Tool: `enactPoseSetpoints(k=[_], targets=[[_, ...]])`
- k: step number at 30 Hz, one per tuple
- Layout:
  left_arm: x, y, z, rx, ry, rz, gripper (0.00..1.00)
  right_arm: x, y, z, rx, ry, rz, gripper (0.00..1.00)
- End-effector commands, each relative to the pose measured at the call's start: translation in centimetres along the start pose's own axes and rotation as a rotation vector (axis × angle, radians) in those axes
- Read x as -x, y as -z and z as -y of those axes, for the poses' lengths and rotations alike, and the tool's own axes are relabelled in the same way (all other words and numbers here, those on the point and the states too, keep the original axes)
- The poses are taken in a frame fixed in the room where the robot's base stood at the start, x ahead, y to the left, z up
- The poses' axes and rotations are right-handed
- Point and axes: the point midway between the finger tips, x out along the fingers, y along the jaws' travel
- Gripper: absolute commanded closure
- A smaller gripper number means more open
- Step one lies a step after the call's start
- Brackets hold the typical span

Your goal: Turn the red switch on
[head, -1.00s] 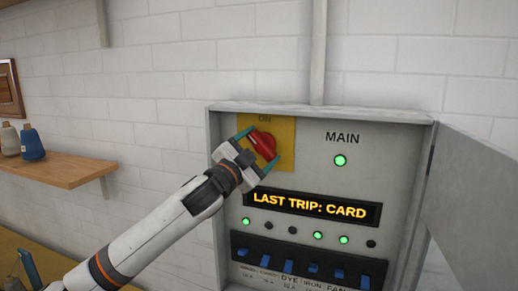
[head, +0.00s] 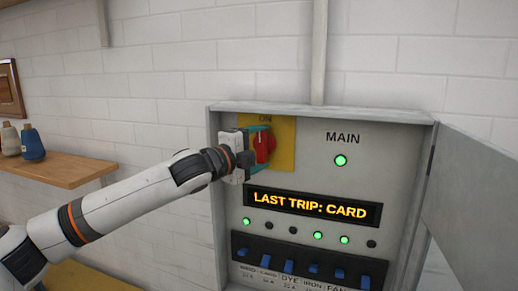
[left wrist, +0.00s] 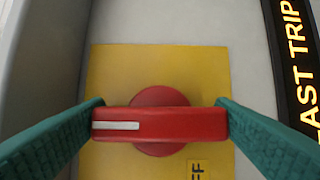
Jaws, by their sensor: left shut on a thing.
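The red switch (head: 265,148) is a round knob with a bar handle on a yellow plate (head: 285,160) at the upper left of the grey panel. In the head view the handle stands about upright below the word ON. My left gripper (head: 261,146) is shut on the handle, coming from the left. In the left wrist view the switch (left wrist: 160,122) lies between both teal fingertips (left wrist: 160,113), which touch its two ends. The white mark on the handle points left there. Part of a label reading FF shows beside it. My right gripper is not in view.
The display (head: 313,207) reads LAST TRIP: CARD. A green light (head: 340,160) glows under MAIN. Several blue breakers (head: 313,268) line the panel's bottom. The panel door (head: 475,200) hangs open at right. A wooden shelf (head: 70,168) with cones (head: 32,144) is at left.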

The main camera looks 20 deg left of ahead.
Motion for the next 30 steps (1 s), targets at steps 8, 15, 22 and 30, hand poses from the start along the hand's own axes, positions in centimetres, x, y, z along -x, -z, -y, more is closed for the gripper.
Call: enactPoseSetpoints(k=[8,15,22,30], targets=[[-0.01,0.04,0.14,-0.035,0.017,-0.001,0.45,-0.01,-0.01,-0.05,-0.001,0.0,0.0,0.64],[-0.02,0.03,0.16,-0.037,0.018,-0.001,0.45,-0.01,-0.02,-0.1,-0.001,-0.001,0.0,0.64],[-0.02,0.01,0.13,-0.037,0.017,-0.001,0.01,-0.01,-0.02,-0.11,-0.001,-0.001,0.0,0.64],[0.18,0.03,0.09,-0.036,0.015,-0.001,0.0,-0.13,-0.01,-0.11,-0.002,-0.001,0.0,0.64]])
